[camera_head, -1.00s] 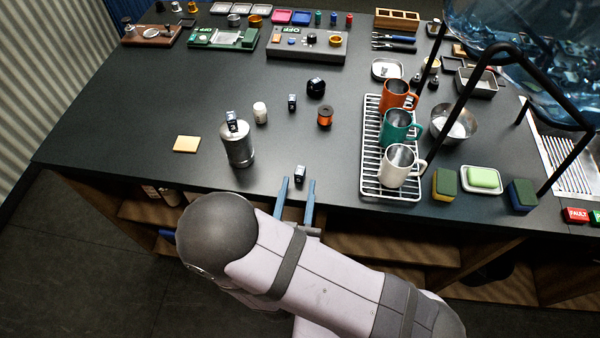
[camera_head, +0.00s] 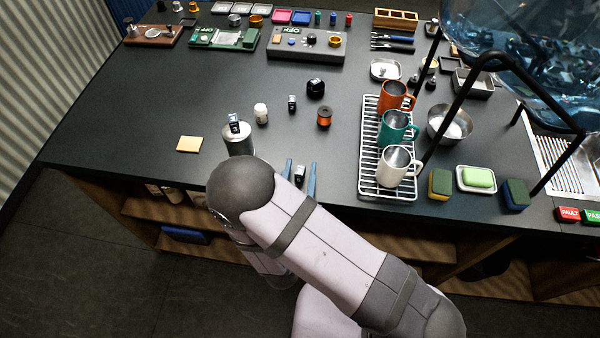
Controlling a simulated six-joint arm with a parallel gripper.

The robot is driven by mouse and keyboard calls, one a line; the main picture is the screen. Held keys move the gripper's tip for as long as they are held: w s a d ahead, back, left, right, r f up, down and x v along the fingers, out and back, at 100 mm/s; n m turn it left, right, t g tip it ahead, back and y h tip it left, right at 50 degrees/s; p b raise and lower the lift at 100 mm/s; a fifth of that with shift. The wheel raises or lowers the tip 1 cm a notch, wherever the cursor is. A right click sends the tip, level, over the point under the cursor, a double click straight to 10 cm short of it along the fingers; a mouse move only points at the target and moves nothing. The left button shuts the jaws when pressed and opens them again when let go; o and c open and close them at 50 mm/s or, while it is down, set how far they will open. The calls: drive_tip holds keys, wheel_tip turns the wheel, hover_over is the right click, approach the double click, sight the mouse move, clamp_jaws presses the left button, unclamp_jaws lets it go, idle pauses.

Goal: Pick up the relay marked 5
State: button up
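Several small dark blocks with pale marked tops look like relays; I cannot read a 5 on any of them. One relay (camera_head: 300,172) sits near the table's front edge. My gripper (camera_head: 300,164) is open, with one blue finger on each side of this relay; I cannot tell whether either finger touches it. A second relay (camera_head: 292,103) stands farther back on the table. My arm hides the canister's lower part.
A rack (camera_head: 371,147) with three mugs is to the right. The table between pad and back devices is clear.

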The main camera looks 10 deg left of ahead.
sight(300, 170)
clamp_jaws()
drive_tip(key=shift+r, duration=0.1)
drive_tip(key=shift+r+b, duration=0.5)
drive_tip(key=shift+r, duration=4.4)
